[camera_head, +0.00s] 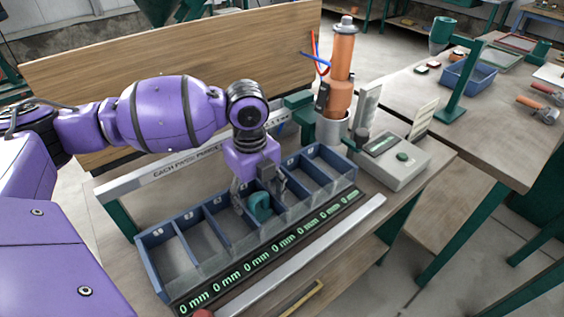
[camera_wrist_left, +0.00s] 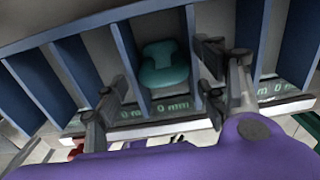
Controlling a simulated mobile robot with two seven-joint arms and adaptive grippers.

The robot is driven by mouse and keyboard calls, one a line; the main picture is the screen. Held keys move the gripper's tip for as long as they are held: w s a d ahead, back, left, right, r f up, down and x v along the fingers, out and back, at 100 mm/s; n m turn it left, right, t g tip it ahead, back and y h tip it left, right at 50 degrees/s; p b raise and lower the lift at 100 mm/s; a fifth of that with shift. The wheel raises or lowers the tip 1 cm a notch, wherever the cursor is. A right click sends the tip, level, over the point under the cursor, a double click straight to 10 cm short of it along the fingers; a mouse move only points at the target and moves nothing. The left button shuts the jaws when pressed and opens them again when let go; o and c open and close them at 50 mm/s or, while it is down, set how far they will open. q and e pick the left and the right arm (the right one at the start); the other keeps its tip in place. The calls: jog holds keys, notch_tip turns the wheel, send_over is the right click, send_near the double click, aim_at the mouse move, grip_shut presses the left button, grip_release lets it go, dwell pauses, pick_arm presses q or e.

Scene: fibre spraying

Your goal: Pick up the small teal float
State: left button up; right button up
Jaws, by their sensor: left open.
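The small teal float (camera_head: 260,208) sits in a middle compartment of the blue divided tray (camera_head: 158,284). The float also shows in the left wrist view (camera_wrist_left: 163,68), lying low between two blue dividers. My left gripper (camera_head: 258,196) points down over that compartment, its fingers spread and empty. In the left wrist view the fingers (camera_wrist_left: 160,72) stand left and right of the float, apart from it. In the head view the gripper hides the float's upper part. My right gripper is not in view.
Thin dividers stand close beside the fingers. A strip of green "0 mm" displays (camera_head: 270,247) runs along the tray's front. An orange cylinder (camera_head: 340,72) and a grey box with a green button (camera_head: 402,157) stand right of the tray. A wooden board (camera_head: 190,57) rises behind.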

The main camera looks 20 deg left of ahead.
aim_at(258, 211)
pick_arm(q)
notch_tip(258, 211, down, 4)
jog(key=shift+w+f, duration=0.1)
jog(key=shift+f, duration=0.15)
jog(key=c, duration=1.3)
jog(key=shift+r, duration=0.1)
